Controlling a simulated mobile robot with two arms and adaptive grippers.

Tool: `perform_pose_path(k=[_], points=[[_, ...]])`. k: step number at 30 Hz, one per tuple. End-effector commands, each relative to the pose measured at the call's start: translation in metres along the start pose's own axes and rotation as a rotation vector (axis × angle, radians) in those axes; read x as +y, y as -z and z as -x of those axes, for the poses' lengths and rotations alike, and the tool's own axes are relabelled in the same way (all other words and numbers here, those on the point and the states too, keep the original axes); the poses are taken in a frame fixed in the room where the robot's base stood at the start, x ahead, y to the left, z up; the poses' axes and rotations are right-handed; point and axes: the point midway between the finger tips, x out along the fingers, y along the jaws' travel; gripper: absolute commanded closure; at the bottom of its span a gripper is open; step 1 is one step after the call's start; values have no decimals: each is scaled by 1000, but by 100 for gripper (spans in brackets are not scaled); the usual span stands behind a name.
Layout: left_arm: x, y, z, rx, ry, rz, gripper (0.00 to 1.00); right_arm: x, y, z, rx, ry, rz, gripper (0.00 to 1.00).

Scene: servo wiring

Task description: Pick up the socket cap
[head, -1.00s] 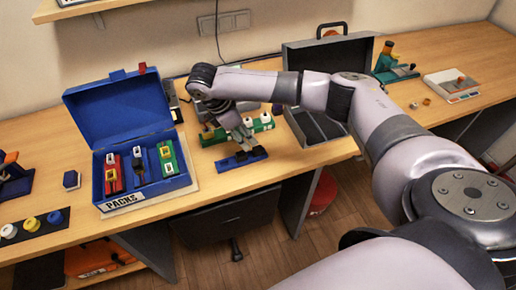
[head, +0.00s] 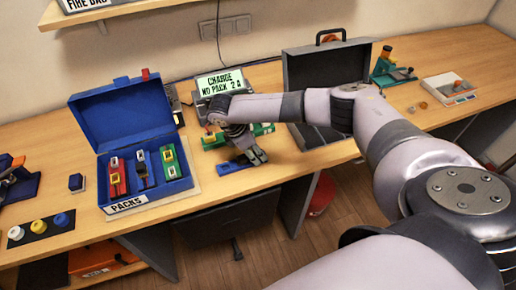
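My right gripper (head: 255,157) points down over the right end of a low blue block (head: 232,166) near the front edge of the bench. Its fingers are small and partly overlap the block, so I cannot tell whether they are open or shut. No socket cap can be made out clearly; the gripper hides the right end of the block. My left gripper is not in view.
A blue case (head: 118,120) marked PACKS holds red, dark and green packs. A charger screen (head: 222,84) and green strip (head: 262,129) are behind the gripper. An open grey case (head: 320,75) stands right. A dark mat (head: 38,241) with coloured caps lies left.

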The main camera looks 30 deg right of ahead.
Motion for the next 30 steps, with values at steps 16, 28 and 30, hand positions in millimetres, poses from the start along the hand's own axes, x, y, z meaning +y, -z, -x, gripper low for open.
perform_pose_path(k=[16, 28, 30], points=[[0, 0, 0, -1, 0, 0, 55, 0, 0, 1, 0, 0, 0, 96], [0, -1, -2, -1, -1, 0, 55, 1, -2, 7, 1, -1, -1, 98], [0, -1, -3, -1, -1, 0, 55, 1, -5, 12, 2, -2, -1, 98]])
